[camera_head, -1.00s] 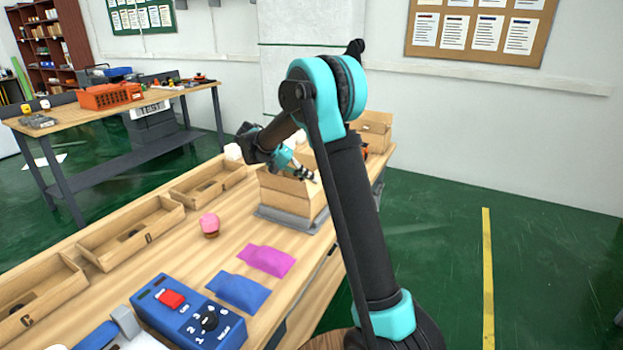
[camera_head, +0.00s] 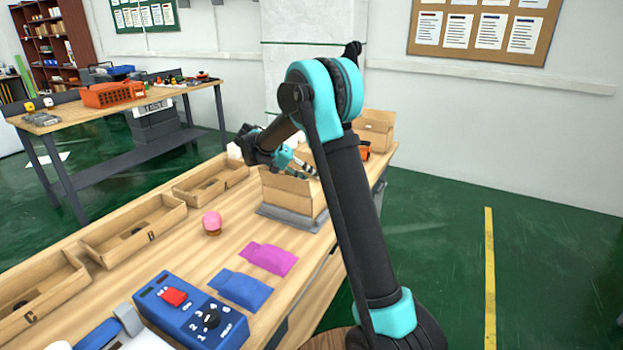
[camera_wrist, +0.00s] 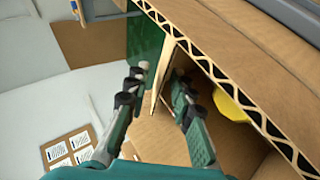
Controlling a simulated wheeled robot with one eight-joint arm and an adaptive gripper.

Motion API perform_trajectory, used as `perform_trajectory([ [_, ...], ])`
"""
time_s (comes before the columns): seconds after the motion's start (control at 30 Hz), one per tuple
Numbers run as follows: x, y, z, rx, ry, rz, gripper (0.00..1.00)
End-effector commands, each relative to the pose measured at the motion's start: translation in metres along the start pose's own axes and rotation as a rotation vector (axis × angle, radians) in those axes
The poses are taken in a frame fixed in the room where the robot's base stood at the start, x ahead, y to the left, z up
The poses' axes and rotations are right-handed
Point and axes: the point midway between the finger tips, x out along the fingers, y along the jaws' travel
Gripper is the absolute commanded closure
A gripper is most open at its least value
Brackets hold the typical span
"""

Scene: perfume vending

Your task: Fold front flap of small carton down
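The small carton (camera_head: 285,200) stands open at the far end of the bench on a grey plate (camera_head: 275,222). My gripper (camera_head: 310,171) reaches over its top from behind my arm, which hides part of the carton. In the wrist view, my gripper (camera_wrist: 158,78) has its two fingers spread. A thin upright cardboard flap (camera_wrist: 164,76) stands in the gap between them, with the right finger over the inside of the carton. Contact with the flap cannot be made out. The carton's corrugated edge (camera_wrist: 215,72) runs diagonally, and something yellow (camera_wrist: 232,108) lies inside.
Another open carton (camera_head: 374,131) stands behind. Shallow bins (camera_head: 135,233) line the bench's left side. A pink-topped item (camera_head: 212,222), a pink pouch (camera_head: 268,258), a blue pouch (camera_head: 240,289) and a blue control box (camera_head: 190,312) occupy the nearer bench.

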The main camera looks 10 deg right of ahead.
Motion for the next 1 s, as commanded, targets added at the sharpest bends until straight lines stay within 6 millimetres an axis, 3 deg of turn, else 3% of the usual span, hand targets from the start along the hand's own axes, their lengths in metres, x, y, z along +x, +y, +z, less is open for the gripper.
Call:
perform_trajectory([
  [0.27, -0.009, 0.012, -0.004, 0.000, 0.000, 0.000, 0.77],
  [0.7, -0.052, 0.069, -0.021, 0.000, 0.000, 0.000, 0.77],
  [1.0, -0.058, 0.078, -0.024, 0.000, 0.000, 0.000, 0.77],
])
